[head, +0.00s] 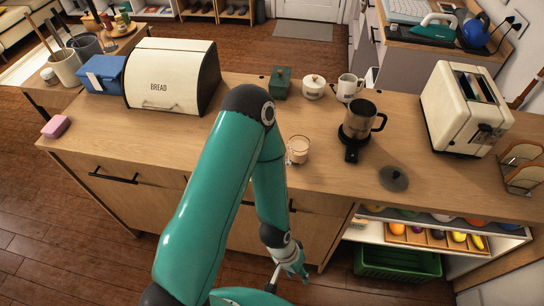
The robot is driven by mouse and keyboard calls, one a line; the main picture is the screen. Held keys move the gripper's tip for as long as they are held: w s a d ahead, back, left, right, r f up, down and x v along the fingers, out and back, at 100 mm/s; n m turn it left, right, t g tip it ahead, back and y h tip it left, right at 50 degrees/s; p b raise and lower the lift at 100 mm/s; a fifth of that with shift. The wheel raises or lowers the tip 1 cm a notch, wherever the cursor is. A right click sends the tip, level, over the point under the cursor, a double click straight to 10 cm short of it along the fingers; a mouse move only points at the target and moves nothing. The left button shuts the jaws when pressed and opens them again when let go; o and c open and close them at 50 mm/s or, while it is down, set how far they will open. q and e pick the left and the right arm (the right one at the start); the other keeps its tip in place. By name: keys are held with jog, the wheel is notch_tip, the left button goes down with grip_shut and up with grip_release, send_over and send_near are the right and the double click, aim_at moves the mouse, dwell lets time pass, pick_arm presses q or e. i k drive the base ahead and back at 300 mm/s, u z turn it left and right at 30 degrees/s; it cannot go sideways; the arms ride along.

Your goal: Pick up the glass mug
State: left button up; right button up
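The glass mug (298,149) is a small clear vessel with a pale pinkish look. It stands upright near the front edge of the wooden counter, just right of my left arm's forearm. My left gripper (290,274) hangs low in front of the counter's front face, below and apart from the mug. It is small and partly cut into by other parts, so its finger opening is unclear. Nothing is seen held in it. My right gripper is not in view.
A green canister (280,83), white sugar pot (313,87) and creamer (349,87) stand behind. The bread box (172,76) and toaster (465,107) flank them.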

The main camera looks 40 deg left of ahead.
aim_at(295, 158)
jog(key=u, duration=0.1)
jog(key=k, duration=1.2)
jog(key=u, duration=0.9)
jog(key=i, duration=0.95)
jog(key=z, duration=0.05)
